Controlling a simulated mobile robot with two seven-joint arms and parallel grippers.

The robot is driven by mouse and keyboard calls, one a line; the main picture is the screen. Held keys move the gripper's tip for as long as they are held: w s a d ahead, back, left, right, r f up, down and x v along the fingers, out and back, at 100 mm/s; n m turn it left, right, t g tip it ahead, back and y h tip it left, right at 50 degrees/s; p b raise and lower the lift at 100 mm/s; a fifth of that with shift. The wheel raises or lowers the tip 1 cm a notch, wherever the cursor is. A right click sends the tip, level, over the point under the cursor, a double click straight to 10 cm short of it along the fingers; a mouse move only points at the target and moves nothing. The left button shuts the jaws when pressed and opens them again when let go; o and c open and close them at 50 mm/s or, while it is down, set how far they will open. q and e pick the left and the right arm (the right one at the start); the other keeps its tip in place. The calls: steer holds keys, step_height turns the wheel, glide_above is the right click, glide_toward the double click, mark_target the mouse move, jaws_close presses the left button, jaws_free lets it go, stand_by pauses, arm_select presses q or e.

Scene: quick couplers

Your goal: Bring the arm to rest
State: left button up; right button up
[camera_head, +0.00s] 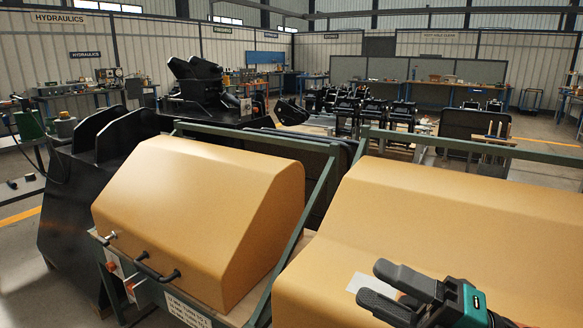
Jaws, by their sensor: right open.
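My right gripper (374,283) is at the lower right of the head view. Its two dark grey fingers point left and stand apart, with nothing held between them. A teal and black body shows behind the fingers. The gripper appears in front of a large tan cover (450,215), and a pale label on that cover shows partly behind the fingers. I cannot tell how far the gripper is from the cover. My left gripper is not in view.
A second tan cover (200,215) sits to the left in a green frame (297,222), with a black handle (157,272) low in front. A large black bucket-like part (85,190) stands further left. Workbenches and several black machine parts fill the back.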

steer(key=w+d+f+m+t+h+p, duration=0.1)
steer(key=d+f+m+t+h, duration=0.25)
steer(key=f+m+h, duration=0.55)
steer(key=d+f+m+t+h+p, duration=0.15)
steer(key=f+m+t+h, duration=0.35)
steer(key=m, duration=0.8)
steer(key=s+f+m+g+h, duration=0.1)
steer(key=s+f+m+g, duration=0.2)
steer(key=s+f, duration=0.2)
steer(key=s+f+m+g+h, duration=0.2)
steer(key=s+f+m+g, duration=0.1)
steer(key=f, duration=0.7)
steer(key=shift+s+f+m+g+p, duration=0.35)
steer(key=shift+s+m, duration=0.45)
steer(key=shift+s, duration=0.3)
steer(key=shift+d, duration=0.1)
